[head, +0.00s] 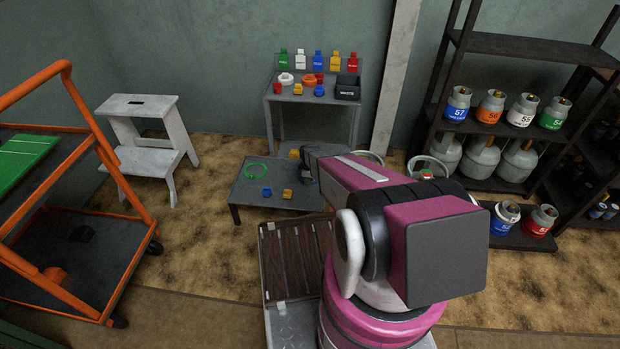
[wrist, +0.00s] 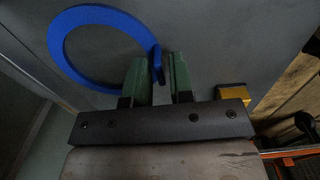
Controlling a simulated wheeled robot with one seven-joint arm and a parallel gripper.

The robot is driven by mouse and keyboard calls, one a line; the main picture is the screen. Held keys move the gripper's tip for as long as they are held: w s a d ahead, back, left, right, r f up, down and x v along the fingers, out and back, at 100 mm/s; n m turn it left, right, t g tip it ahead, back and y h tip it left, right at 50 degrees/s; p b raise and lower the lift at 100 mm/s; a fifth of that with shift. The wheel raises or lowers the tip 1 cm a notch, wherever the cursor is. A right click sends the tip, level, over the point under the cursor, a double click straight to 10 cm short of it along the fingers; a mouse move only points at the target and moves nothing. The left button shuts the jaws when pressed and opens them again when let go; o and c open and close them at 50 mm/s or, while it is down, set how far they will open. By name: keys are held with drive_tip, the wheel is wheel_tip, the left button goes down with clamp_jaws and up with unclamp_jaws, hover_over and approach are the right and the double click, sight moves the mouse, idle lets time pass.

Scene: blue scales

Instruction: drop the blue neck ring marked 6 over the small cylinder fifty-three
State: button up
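A flat blue neck ring (wrist: 62,50) lies over a grey surface in the wrist view, at the upper left. Its short raised tab is between the green fingertips of my gripper (wrist: 158,62), close against the left finger. A narrow gap shows between the tab and the right finger, so my gripper looks open around it. No number is readable on the ring. In the head view my arm hides the ring and fingertips. Two small cylinders stand on the low right shelf, one with a blue label (head: 503,218) and one with a red label (head: 540,221); their numbers are unclear.
The low grey table (head: 250,205) carries a green ring (head: 256,171) and small blue and yellow blocks. Several labelled cylinders, 57 to 54, stand on the dark rack (head: 520,47). An orange cart (head: 105,225) and a white step stool (head: 150,160) are at left.

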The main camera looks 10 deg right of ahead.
clamp_jaws()
drive_tip(key=shift+r, duration=0.15)
drive_tip(key=shift+r, duration=1.85)
